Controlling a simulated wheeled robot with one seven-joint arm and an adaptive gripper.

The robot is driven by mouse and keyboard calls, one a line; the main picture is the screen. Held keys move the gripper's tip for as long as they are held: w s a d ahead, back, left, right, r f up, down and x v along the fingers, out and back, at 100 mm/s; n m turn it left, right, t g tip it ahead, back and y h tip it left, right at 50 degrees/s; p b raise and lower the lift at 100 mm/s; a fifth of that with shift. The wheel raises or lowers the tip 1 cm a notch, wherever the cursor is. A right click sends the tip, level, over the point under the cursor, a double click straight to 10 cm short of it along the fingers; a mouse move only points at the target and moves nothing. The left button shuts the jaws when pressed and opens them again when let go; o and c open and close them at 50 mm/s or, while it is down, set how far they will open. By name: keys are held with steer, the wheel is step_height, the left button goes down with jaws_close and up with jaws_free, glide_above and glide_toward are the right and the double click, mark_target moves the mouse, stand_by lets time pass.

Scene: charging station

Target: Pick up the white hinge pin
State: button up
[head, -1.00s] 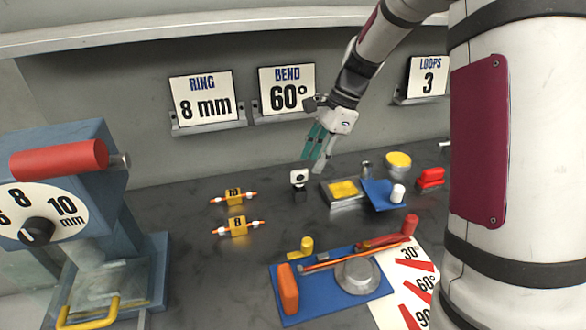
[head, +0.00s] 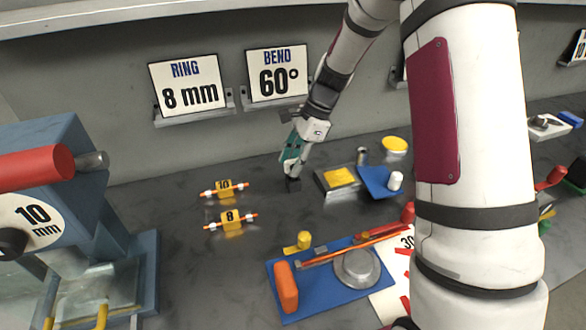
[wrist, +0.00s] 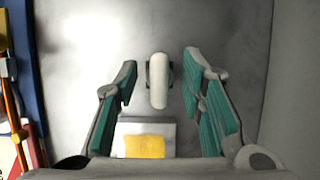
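My gripper (wrist: 160,88) is open, with one teal-padded finger on each side of the pin and a visible gap on both sides.
A grey block with a yellow pad (head: 340,178) and a blue plate with a white knob (head: 395,181) stand close on the right. Two yellow-orange pieces, marked 10 (head: 224,186) and 8 (head: 232,218), lie to the left. A blue bending board (head: 330,290) is in front.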

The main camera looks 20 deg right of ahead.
steer(key=shift+f, duration=0.1)
jaws_close()
stand_by(0.3)
